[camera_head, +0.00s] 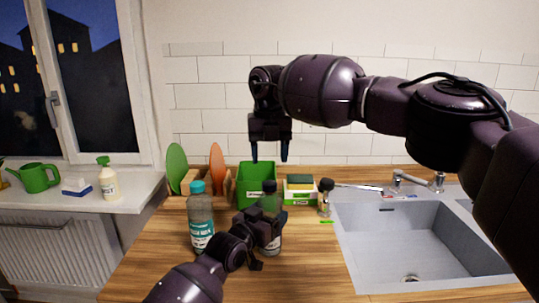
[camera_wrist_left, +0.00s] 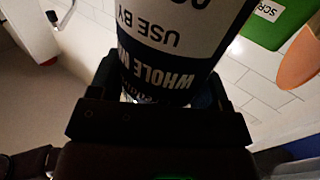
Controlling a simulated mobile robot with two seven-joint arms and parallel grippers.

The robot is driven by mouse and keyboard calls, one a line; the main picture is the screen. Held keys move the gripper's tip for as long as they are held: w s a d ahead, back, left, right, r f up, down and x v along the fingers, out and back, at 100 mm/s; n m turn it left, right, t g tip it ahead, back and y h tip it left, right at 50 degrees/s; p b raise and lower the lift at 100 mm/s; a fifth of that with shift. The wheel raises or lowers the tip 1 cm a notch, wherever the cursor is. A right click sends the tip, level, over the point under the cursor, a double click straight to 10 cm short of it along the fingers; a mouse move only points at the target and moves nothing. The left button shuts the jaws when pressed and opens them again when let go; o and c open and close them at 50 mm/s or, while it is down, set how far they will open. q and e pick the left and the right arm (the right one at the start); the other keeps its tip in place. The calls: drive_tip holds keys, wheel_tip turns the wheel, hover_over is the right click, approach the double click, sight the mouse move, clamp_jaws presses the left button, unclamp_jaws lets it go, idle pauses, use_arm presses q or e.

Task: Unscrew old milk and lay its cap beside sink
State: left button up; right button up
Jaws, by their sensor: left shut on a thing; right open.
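A milk bottle with a dark cap (camera_head: 269,187) stands on the wooden counter in the middle of the head view. My left gripper (camera_head: 268,230) is shut around its body, hiding part of it. In the left wrist view the bottle's label (camera_wrist_left: 170,45), reading "WHOLE" and "USE BY", fills the space between the fingers. The cap is on the bottle. My right gripper (camera_head: 269,155) is open and empty, pointing down above the cap in the picture. A second bottle (camera_head: 201,222) with a teal cap stands to the left. The steel sink (camera_head: 400,235) is at the right.
A green bin (camera_head: 257,177) stands behind the held bottle. A sponge on a box (camera_head: 300,188) and a dark-topped jar (camera_head: 325,198) stand right of it. A small green item (camera_head: 327,222) lies near the sink. Counter (camera_head: 315,270) is clear between bottle and sink.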

sight(270, 183)
drive_tip(key=m, duration=0.5)
drive_tip(key=shift+s+m, duration=0.1)
drive_tip(key=shift+m, duration=0.2)
drive_tip(key=shift+f, duration=4.05)
drive_tip(key=c, duration=0.9)
drive_tip(key=n, duration=1.3)
drive_tip(key=shift+n, duration=0.3)
drive_tip(key=n, duration=0.4)
drive_tip(key=shift+r, duration=0.1)
